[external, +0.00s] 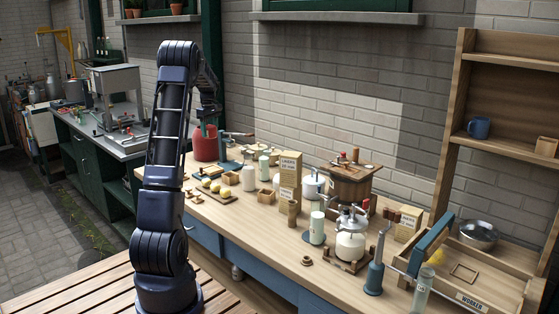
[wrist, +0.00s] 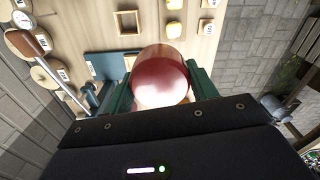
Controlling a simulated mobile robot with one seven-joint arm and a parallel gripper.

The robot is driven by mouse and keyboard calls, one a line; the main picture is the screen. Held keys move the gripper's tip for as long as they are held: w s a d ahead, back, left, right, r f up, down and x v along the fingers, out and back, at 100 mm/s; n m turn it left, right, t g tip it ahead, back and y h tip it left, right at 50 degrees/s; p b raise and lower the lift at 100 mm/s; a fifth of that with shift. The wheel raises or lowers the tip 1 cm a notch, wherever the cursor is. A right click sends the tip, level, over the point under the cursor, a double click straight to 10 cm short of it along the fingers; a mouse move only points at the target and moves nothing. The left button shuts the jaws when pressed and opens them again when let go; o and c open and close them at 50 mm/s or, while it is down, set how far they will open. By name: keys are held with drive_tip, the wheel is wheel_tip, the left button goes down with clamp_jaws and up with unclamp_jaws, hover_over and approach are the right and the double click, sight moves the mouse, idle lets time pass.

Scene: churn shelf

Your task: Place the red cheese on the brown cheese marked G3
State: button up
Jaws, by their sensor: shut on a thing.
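The red cheese (wrist: 160,78) is a round, glossy wheel between the two green fingers of my gripper (wrist: 160,90) in the wrist view. The gripper is shut on it. In the external view the red cheese (external: 205,146) hangs under my gripper (external: 207,127) over the far left part of the wooden bench. The labels are too small to read, so I cannot tell which is marked G3.
A blue board (wrist: 102,65) and a square wooden frame (wrist: 127,22) lie near the held cheese. The bench (external: 281,235) holds a tray of yellow pieces (external: 214,193), a tall carton (external: 290,178), a wooden churn (external: 350,186) and jars. A brick wall stands behind.

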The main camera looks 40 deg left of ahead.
drive_tip(key=s+a, duration=0.4)
drive_tip(key=a, duration=0.6)
drive_tip(key=s+a, duration=0.3)
drive_tip(key=a, duration=0.8)
drive_tip(key=s+a, duration=0.4)
drive_tip(key=a, duration=0.6)
wheel_tip(320, 180, down, 20)
drive_tip(key=shift+r, duration=0.1)
drive_tip(key=o, duration=1.1)
wheel_tip(320, 180, up, 12)
drive_tip(key=shift+d, duration=0.1)
